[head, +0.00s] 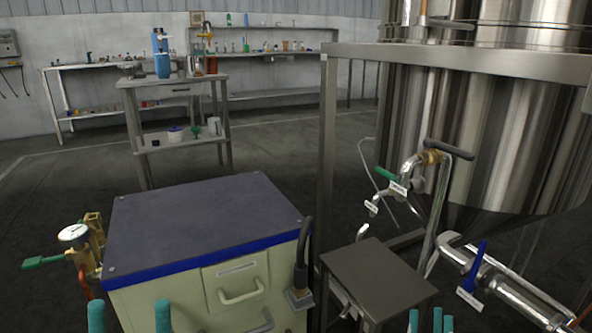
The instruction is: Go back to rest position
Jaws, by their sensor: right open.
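My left gripper (130,316) shows at the bottom left as two teal fingertips, set well apart in front of the cream drawer cabinet (190,302). It is open, with nothing seen between the tips. My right gripper (429,321) shows at the bottom right as teal fingertips below the small dark metal table (378,275). It is open, and no object is seen between its fingers. Only the tips show; the rest of both grippers is cut off by the lower edge.
A large steel tank (480,130) with green- and blue-handled valves and pipes fills the right. A steel frame post (327,160) stands left of it. A brass valve with gauge (75,235) is beside the cabinet. Lab benches (180,85) stand behind. The cabinet top is bare.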

